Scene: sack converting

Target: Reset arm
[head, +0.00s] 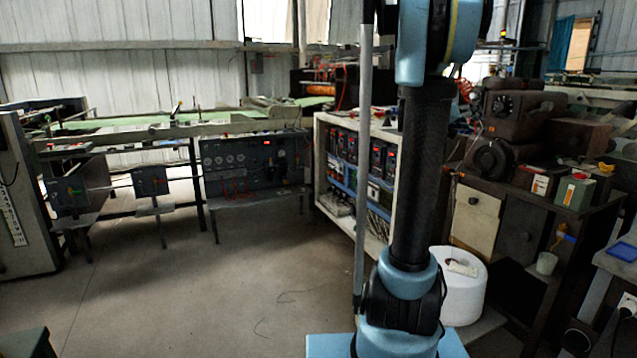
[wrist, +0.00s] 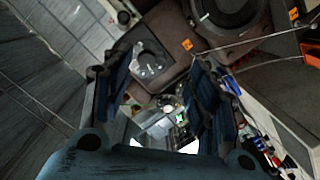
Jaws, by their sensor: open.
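My gripper (wrist: 158,95) shows in the wrist view, its two dark fingers spread apart with nothing held between them. Machinery and clutter lie beyond the fingers at a distance. In the head view my black and blue arm stands upright at right of centre, and its upper end runs out of the top of the picture. My gripper is outside the head view.
A workbench with dark machinery (head: 510,135) stands on the right. A control cabinet (head: 321,150) is behind my arm. A long converting line (head: 150,130) runs along the back left. The floor (head: 200,300) at front left is clear.

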